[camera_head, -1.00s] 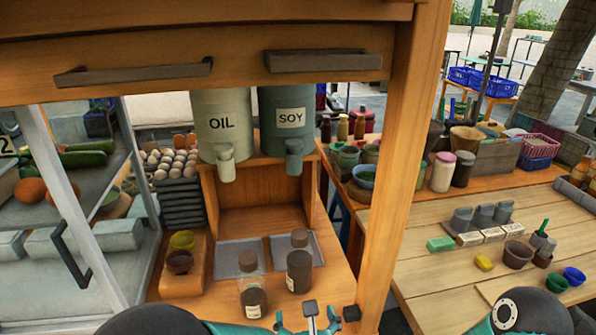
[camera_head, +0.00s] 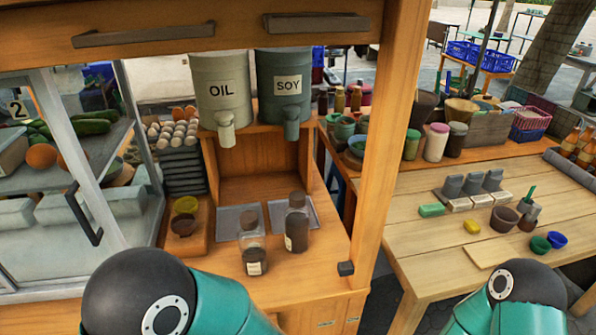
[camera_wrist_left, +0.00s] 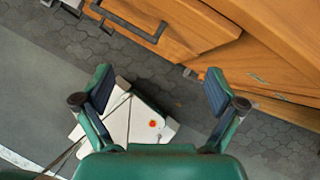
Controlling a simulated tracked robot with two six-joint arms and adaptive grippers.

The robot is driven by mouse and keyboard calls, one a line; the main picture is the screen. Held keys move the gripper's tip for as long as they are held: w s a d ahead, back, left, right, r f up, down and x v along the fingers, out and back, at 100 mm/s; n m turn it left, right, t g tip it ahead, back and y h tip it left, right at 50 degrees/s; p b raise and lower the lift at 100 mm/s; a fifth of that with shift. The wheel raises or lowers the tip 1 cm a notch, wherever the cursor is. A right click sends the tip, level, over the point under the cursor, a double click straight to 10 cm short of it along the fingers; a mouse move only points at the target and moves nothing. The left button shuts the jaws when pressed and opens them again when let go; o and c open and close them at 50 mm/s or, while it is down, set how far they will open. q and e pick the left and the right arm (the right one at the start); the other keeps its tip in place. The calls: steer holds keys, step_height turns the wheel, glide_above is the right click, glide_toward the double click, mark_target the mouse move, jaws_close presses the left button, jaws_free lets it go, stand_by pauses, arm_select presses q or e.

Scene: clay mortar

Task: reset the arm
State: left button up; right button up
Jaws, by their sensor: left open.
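My left gripper (camera_wrist_left: 160,85) is open and empty in the left wrist view, its two fingers wide apart. It points down over grey paving, with the wooden stall front beside it. In the head view only the teal and black links of my two arms show at the bottom edge; both grippers are out of that picture. My right gripper shows in neither view now.
The wooden stall counter (camera_head: 335,262) holds two dark bottles (camera_head: 253,246) (camera_head: 297,224) under the oil dispenser (camera_head: 223,92) and soy dispenser (camera_head: 286,88). A wooden post (camera_head: 392,150) stands right of them. A drawer handle (camera_wrist_left: 128,24) is near my left gripper.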

arm_select(q)
steer(key=s+f+n+g+h, duration=0.3)
steer(key=s+f+n+g, duration=0.15)
steer(key=s+n, duration=0.3)
steer(key=s+f+n+g+h, duration=0.3)
steer(key=s+f+n+g, duration=0.15)
steer(key=s+n, duration=0.3)
steer(key=w+a+f+n+t+h, duration=0.2)
steer(key=w+a+f+n+t, duration=0.1)
steer(key=n, duration=1.2)
steer(key=shift+w+f+t, duration=0.15)
steer(key=shift+f+t, duration=0.35)
steer(key=shift+f, duration=0.25)
